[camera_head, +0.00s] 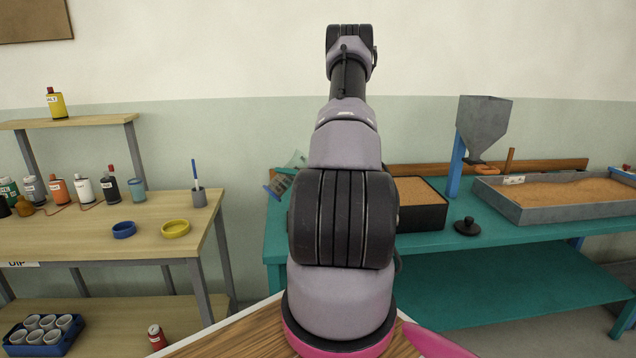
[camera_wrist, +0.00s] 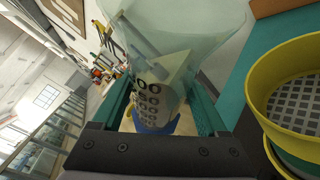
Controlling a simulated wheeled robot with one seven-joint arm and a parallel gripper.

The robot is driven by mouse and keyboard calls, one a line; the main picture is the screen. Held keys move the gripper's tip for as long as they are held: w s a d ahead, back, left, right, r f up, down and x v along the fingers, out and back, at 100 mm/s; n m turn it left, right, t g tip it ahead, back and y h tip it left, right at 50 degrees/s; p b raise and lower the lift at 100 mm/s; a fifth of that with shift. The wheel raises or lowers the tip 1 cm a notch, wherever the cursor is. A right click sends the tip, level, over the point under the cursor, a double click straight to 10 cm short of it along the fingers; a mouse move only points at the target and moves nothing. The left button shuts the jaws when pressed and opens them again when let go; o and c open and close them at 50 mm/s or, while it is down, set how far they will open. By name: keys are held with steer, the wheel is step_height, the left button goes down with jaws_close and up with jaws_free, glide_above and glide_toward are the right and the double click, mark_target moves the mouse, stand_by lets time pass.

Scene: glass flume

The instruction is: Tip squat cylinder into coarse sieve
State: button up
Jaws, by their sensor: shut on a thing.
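The squat cylinder (camera_wrist: 160,98) is clear glass with dark printed marks and a blue base. In the wrist view it sits between the two teal fingers of my gripper (camera_wrist: 162,108), which is shut on it. In the head view the cylinder (camera_head: 276,188) shows tilted, just left of my arm, partly hidden by it. What is in the cylinder is unclear. A yellow-rimmed sieve (camera_wrist: 262,85) with a grey mesh stands at the right of the wrist view, beside the gripper and apart from the cylinder. The head view hides this sieve.
The teal bench (camera_head: 440,245) holds a black box of sand (camera_head: 422,218), a dark knobbed lid (camera_head: 467,226), a grey hopper (camera_head: 484,125) and a large sand tray (camera_head: 510,205). A wooden table (camera_head: 90,228) at left holds bottles, a blue ring and a yellow ring.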

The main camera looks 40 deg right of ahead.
mark_target(295, 161)
steer(key=shift+a+f+m+t+y, duration=0.15)
steer(key=shift+f+m+t+y, duration=0.25)
steer(key=shift+m, duration=0.7)
stand_by(0.6)
steer(key=shift+r+m+t, duration=0.5)
steer(key=shift+m+t, duration=0.1)
steer(key=shift+m, duration=0.2)
steer(key=shift+s+d+r+m+t, duration=0.1)
steer(key=shift+d+r+m+t, duration=0.3)
steer(key=shift+d+r+m, duration=0.45)
stand_by(0.5)
steer(key=shift+s+d+r+m+t+h, duration=0.1)
steer(key=shift+d+r+m+t+h, duration=0.3)
steer(key=shift+m, duration=0.45)
steer(key=shift+w+d+r+m+t+h, duration=0.15)
steer(key=shift+r+m+t, duration=0.1)
steer(key=shift+r+m, duration=0.45)
steer(key=shift+s+d+r+m+t+h, duration=0.15)
steer(key=shift+d+r+m+t+h, duration=0.15)
steer(key=shift+m, duration=0.7)
stand_by(1.5)
